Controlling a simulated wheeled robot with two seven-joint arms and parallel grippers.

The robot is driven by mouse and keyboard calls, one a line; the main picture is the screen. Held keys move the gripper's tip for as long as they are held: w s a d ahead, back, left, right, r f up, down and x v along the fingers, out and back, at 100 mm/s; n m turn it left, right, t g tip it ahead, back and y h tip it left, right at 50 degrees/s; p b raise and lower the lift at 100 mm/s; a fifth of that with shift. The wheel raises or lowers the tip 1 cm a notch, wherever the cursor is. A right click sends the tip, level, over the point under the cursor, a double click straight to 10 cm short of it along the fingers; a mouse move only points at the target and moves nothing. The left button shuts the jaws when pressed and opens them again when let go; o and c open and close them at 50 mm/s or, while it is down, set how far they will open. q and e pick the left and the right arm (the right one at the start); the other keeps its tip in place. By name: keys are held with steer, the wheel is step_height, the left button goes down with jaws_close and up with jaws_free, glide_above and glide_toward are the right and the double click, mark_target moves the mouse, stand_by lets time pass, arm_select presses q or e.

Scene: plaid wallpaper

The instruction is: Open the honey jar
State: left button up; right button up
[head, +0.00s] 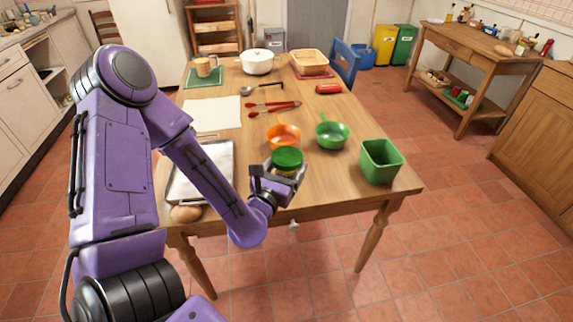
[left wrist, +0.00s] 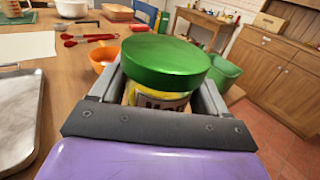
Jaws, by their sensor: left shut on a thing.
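The honey jar (head: 287,160) has a wide green lid and stands near the front edge of the wooden table. In the left wrist view its green lid (left wrist: 165,60) sits on top of the jar, and a strip of label and yellow body (left wrist: 160,100) shows below it. My left gripper (head: 276,180) is shut on the jar's body, below the lid, with one finger on each side. The lower part of the jar is hidden by the gripper. My right gripper is not in view.
An orange colander (head: 283,136) is just behind the jar, with a green colander (head: 331,133) to its right. A green bin (head: 381,162) stands at the table's right front corner. A metal tray (head: 203,172) lies to the left. Red tongs (head: 273,107) lie farther back.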

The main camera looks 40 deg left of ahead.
mark_target(292, 167)
arm_select(q)
steer(key=c, duration=0.5)
steer(key=shift+c, duration=0.2)
steer(key=shift+w+a+r, duration=0.1)
steer(key=shift+a+r, duration=0.05)
steer(key=shift+r, duration=0.2)
steer(key=shift+w+d+r, duration=0.35)
steer(key=shift+d+r, duration=0.05)
steer(key=shift+d, duration=0.15)
steer(key=shift+w+d+r, duration=0.35)
steer(key=shift+d+r, duration=0.05)
steer(key=shift+d, duration=0.1)
steer(key=d+f+m+h, duration=0.3)
steer(key=d+f+h, duration=0.2)
steer(key=d, duration=0.7)
steer(key=shift+s+d+f+t, duration=0.2)
steer(key=shift+d+f+t, duration=0.15)
steer(key=shift+f, duration=0.25)
